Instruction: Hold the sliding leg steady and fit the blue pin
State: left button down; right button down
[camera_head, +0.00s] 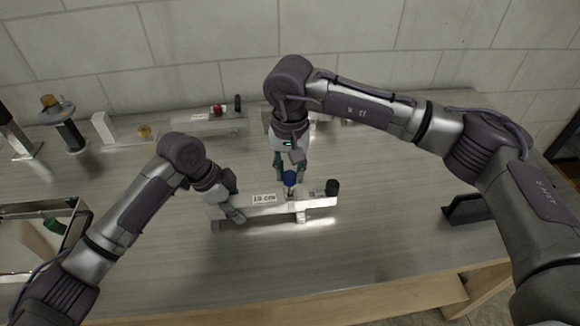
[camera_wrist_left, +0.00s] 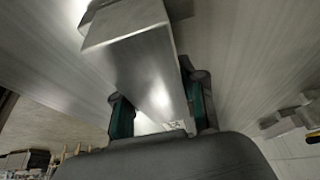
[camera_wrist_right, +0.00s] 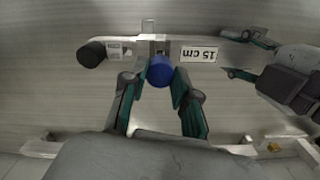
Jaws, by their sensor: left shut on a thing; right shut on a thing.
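The sliding leg is a silver square bar (camera_head: 275,209) with a "15 cm" label, lying across the middle of the table; the label also shows in the right wrist view (camera_wrist_right: 198,54). My left gripper (camera_head: 228,203) is shut on the bar's left end, with the metal (camera_wrist_left: 150,65) between its fingers in the left wrist view. My right gripper (camera_head: 289,175) points down, shut on the blue pin (camera_wrist_right: 160,71), which also shows in the head view (camera_head: 290,179). The pin is over the bar's bracket (camera_wrist_right: 150,47). Its lower end is hidden, so I cannot tell whether it is in a hole.
Another metal assembly with a red part (camera_head: 217,110) stands at the back. A framed box (camera_head: 40,235) is at the left and a dark holder (camera_head: 468,208) at the right. The front table is clear.

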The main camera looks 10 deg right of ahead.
aim_at(290, 175)
jog(key=shift+f, duration=2.15)
jog(key=c, duration=0.8)
grip_release()
jog(key=shift+r, duration=0.1)
notch_tip(290, 175, up, 12)
jog(key=shift+f, duration=0.1)
pick_arm(q)
jog(key=c, duration=0.6)
grip_release()
